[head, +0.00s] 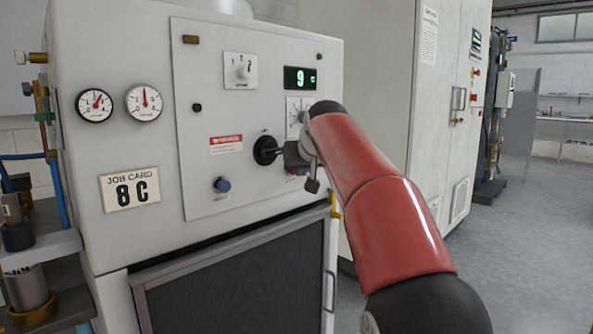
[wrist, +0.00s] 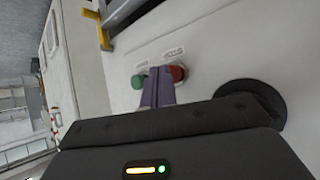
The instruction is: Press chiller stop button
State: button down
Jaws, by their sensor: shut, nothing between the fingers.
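A red button (wrist: 177,73) and a green button (wrist: 138,81) sit side by side on the pale chiller panel (wrist: 215,40) in the wrist view. Each has a small label that I cannot read. My gripper (wrist: 157,84) is shut and empty, with its narrow fingers between the two buttons in the picture, close to the red one's edge. I cannot tell whether they touch it. In the head view my gripper (head: 292,158) is at the panel's lower right, where it and my arm mostly hide these buttons.
A black rotary switch (head: 265,150) is just left of my gripper, and a blue button (head: 222,185) is lower left. The display (head: 300,78) reads 9 C; the job card (head: 131,189) reads 8 C. A yellow bracket (head: 336,207) and dark grille (head: 240,275) lie below.

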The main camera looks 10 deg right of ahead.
dwell(0.4)
jog(key=shift+s+d+b, duration=0.4)
jog(key=shift+s+d, duration=0.05)
jog(key=shift+s, duration=0.2)
jog(key=shift+s+d+b, duration=0.55)
jog(key=shift+s+d, duration=0.2)
jog(key=shift+s, duration=0.3)
jog(key=shift+s+d+b, duration=0.55)
jog(key=shift+s+d, duration=0.15)
jog(key=shift+s, duration=0.3)
